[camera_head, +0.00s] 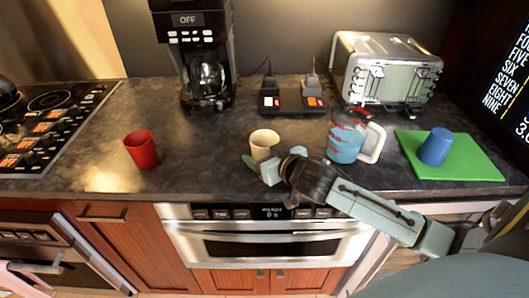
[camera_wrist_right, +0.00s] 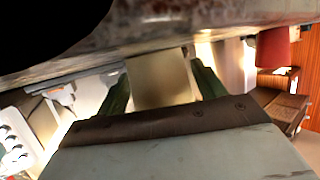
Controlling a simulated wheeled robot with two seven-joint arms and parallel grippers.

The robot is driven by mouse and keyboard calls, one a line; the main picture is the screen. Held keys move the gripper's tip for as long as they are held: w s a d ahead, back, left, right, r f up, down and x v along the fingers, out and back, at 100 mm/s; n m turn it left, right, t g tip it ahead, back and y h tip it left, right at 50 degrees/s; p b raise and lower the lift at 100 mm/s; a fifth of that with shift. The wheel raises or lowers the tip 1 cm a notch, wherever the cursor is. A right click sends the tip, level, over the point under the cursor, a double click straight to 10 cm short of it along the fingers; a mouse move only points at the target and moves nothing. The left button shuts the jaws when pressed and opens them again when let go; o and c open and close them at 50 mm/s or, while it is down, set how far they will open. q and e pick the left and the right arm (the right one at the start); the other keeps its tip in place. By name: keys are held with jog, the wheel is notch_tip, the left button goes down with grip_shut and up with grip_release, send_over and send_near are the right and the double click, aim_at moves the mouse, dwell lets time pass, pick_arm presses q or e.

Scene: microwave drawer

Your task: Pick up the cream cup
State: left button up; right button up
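The cream cup (camera_head: 264,143) stands upright on the dark counter, near its front edge. My right gripper (camera_head: 260,167) is low at the front of the cup, with its arm coming in from the right. In the right wrist view the cream cup (camera_wrist_right: 160,78) shows between the two green fingers of the right gripper (camera_wrist_right: 162,88). The fingers are spread, one on each side of the cup; I cannot tell whether either touches it. The gripper hides the cup's lower front in the head view. My left gripper is not in view.
A red cup (camera_head: 141,150) stands to the left. A blue-and-red mug (camera_head: 346,140) with a white handle stands close behind my right arm. A blue cup (camera_head: 435,147) stands on a green board (camera_head: 470,163). A coffee machine (camera_head: 194,50) and toaster (camera_head: 388,75) stand behind.

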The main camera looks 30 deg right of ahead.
jog(key=c, duration=0.9)
